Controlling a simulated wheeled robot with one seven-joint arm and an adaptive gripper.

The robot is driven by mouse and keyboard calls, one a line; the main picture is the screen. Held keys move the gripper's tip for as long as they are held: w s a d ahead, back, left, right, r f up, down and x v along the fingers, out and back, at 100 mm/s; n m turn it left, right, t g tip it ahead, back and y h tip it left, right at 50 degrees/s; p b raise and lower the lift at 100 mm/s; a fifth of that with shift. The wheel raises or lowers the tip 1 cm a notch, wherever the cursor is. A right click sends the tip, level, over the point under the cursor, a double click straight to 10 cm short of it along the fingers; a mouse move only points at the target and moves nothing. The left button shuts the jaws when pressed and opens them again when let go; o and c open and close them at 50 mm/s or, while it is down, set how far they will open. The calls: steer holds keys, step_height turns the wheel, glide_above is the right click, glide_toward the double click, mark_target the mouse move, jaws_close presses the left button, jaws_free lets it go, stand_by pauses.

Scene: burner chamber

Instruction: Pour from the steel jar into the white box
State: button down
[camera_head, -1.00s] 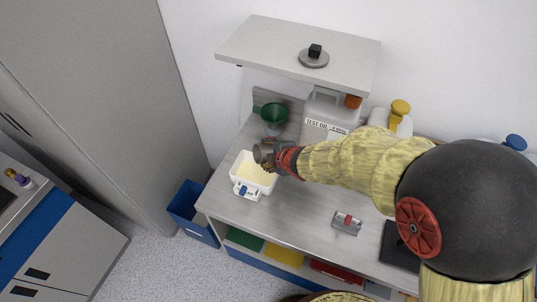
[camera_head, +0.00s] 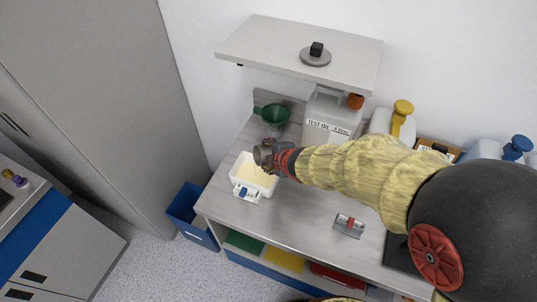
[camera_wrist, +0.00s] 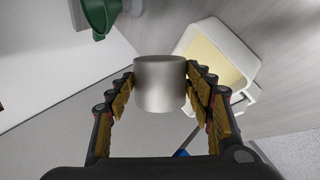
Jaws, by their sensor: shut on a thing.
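The steel jar (camera_wrist: 160,84) is between the two fingers of my gripper (camera_wrist: 160,90) in the wrist view, and the gripper is shut on it. In the head view my gripper (camera_head: 276,158) holds the jar (camera_head: 262,155) above the back right part of the white box (camera_head: 240,185). The jar looks tilted, with its mouth towards the left. The white box stands on the bench and has pale yellow contents; it also shows in the wrist view (camera_wrist: 247,62), beside and beyond the jar. I see no stream leaving the jar, and its inside is hidden in the wrist view.
A green funnel (camera_head: 272,114) stands behind the box, close to the jar. A large grey test oil can (camera_head: 326,118) is right of it, under a raised shelf (camera_head: 300,45). A small grey and red device (camera_head: 349,226) lies right on the bench. A blue bin (camera_head: 190,205) stands on the floor left.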

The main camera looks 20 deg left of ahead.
steer(key=shift+s+a+f+n+t+h+b, duration=0.15)
steer(key=shift+a+n+t+h+b, duration=0.3)
steer(key=shift+b, duration=4.05)
steer(key=shift+d+r+p, duration=0.2)
steer(key=shift+p, duration=0.85)
steer(key=p, duration=0.4)
steer(key=shift+d+r+m+g, duration=0.1)
steer(key=shift+d+m+g, duration=0.05)
steer(key=shift+m+g, duration=0.15)
steer(key=y+p, duration=0.1)
steer(key=p, duration=0.4)
steer(key=m+g+p, duration=0.1)
steer(key=p, duration=0.4)
steer(key=shift+w+d+y+p, duration=0.3)
steer(key=shift+w+y+p, duration=0.05)
steer(key=shift+p, duration=0.05)
steer(key=p, duration=0.2)
steer(key=m+g+y+p, duration=0.1)
steer(key=p, duration=0.2)
steer(key=shift+w+d, duration=0.25)
steer(key=shift+y+p, duration=0.3)
steer(key=shift+y, duration=0.2)
